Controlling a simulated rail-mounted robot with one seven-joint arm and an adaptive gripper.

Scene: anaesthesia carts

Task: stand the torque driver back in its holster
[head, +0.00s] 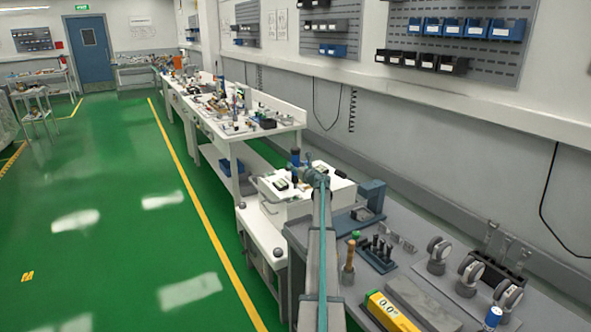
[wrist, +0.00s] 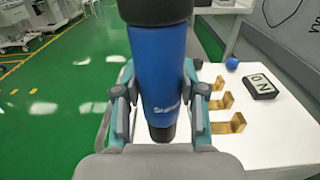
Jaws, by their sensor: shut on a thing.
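The torque driver (wrist: 160,70) is a blue cylinder with dark ends and white lettering. In the wrist view it stands roughly upright between the two fingers of my gripper (wrist: 160,95), which is shut on it. In the head view the blue driver (head: 295,160) shows small beside my gripper (head: 309,174), above the white cart top (head: 290,208). In the wrist view several brass-coloured brackets (wrist: 236,123) stand in a row on the white top, right of the driver. I cannot tell which thing is the holster. The driver hides part of the cart behind it.
A black block with white label (wrist: 261,86) and a blue round thing (wrist: 231,63) are on the white top. A grey bench (head: 440,300) at right carries a yellow box (head: 388,312) and several gauges. Green floor (head: 120,200) at left is clear.

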